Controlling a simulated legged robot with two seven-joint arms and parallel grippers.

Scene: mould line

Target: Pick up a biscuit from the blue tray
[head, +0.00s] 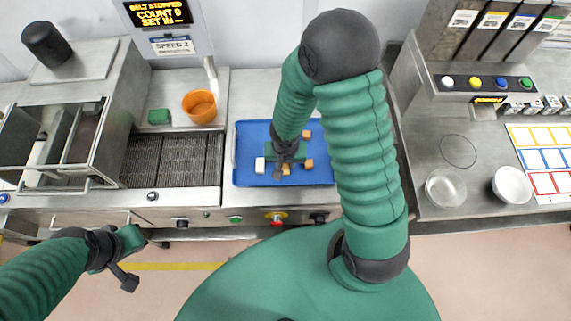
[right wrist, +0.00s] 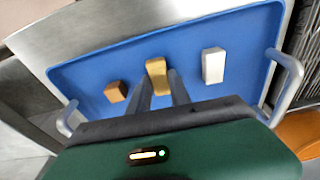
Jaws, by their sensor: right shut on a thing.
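The blue tray (head: 245,135) lies on the steel line in front of me; its rim and handles also show in the right wrist view (right wrist: 90,70). My right gripper (right wrist: 157,88) reaches down into the tray and is shut on a golden biscuit (right wrist: 156,68), with one finger on each side. In the right wrist view a brown biscuit (right wrist: 115,91) lies to its left and a white block (right wrist: 213,65) to its right, both clear of the fingers. Another orange biscuit (head: 306,133) lies near the tray's far side. My left gripper (head: 135,258) hangs empty before the line; its jaw opening is unclear.
A dark conveyor mesh (head: 172,155) lies left of the tray. On the right counter are a glass bowl (head: 445,188), a white bowl (head: 512,185) and a coloured card grid (head: 545,160).

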